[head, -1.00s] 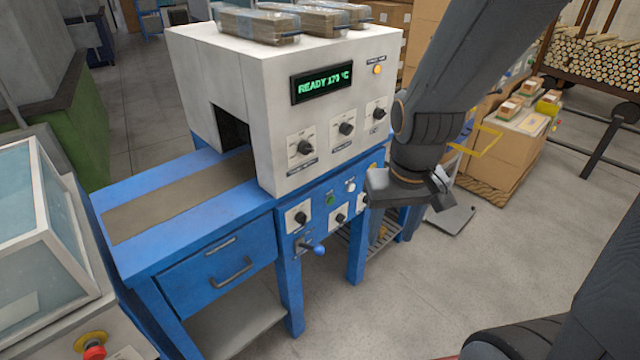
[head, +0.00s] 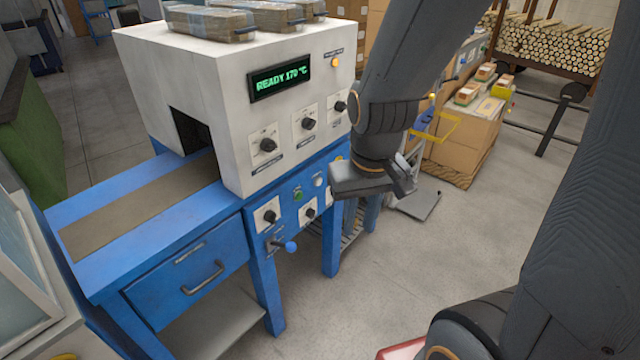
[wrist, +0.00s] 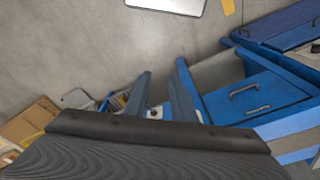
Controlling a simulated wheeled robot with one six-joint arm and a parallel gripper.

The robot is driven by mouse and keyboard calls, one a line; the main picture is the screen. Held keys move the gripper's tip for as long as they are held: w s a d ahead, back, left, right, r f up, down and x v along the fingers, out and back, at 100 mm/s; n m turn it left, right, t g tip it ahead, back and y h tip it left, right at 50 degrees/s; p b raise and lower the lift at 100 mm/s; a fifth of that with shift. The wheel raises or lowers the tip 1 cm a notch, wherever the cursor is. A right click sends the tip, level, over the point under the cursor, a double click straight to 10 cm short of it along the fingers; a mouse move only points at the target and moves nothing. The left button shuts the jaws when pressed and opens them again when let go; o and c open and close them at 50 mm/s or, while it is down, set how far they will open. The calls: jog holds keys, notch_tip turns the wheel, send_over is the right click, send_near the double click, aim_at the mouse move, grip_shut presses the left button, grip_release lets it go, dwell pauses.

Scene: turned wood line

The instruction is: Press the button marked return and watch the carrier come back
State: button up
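A white machine (head: 225,85) with a green display reading READY 170 °C stands on a blue frame (head: 185,265) in the head view. Its lower blue panel holds a green button (head: 298,196), a white button (head: 318,181) and black knobs; the labels are too small to read, so I cannot tell any marked return. No carrier can be made out. My gripper (head: 403,178) hangs at the end of the dark arm, right of the panel and in front of its right end in the picture.
A blue-knobbed lever (head: 288,246) sticks out below the panel. A drawer (head: 190,275) is on the left. Wrapped packs (head: 210,22) lie on top of the machine. Cardboard boxes (head: 465,140) and a log rack (head: 550,50) stand behind right. The floor at right centre is clear.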

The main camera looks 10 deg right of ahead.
grip_shut()
dwell(1.4)
